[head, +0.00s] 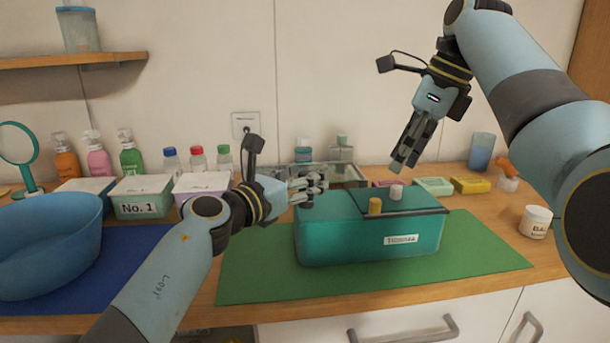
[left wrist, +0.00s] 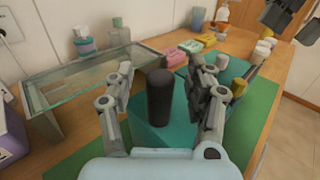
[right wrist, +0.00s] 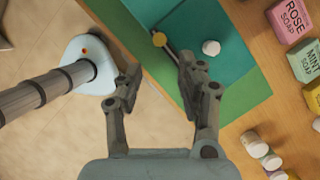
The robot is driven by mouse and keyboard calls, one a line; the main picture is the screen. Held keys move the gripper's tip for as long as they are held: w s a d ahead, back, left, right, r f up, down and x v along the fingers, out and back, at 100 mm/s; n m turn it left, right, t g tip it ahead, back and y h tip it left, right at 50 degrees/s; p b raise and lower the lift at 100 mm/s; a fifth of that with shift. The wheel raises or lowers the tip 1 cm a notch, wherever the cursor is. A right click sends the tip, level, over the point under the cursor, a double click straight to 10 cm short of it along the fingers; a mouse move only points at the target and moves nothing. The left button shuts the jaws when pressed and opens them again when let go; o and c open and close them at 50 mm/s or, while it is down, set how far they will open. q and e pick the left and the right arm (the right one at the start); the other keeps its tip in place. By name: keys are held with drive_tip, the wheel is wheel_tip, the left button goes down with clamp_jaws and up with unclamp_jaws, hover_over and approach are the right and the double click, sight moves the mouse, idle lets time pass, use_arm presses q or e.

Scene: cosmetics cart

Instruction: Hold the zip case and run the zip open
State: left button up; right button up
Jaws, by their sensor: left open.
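The teal zip case (head: 345,240) with a white label lies on the green mat. A gold knob (head: 375,206) and a white knob (head: 396,192) stand on its top; the right wrist view shows the gold knob (right wrist: 159,40) at one end of a dark strip. My left gripper (head: 312,186) is open at the case's left end. In the left wrist view a dark upright post (left wrist: 160,98) on the case stands between its fingers; contact cannot be told. My right gripper (head: 402,160) is open and empty, above and behind the case. It appears clear of both knobs.
A glass-topped stand (head: 345,173) is behind the case, close to my left gripper. Soap boxes (head: 470,184) lie behind right, and a white jar (head: 535,222) stands at right. A blue bowl (head: 50,245) is at far left. The green mat (head: 480,262) is clear around the case's front.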

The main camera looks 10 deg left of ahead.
use_arm(q)
drive_tip(key=shift+w+d, duration=0.15)
drive_tip(key=shift+w, duration=0.2)
clamp_jaws()
use_arm(e)
drive_tip(key=shift+o, duration=0.2)
drive_tip(key=shift+o, duration=0.4)
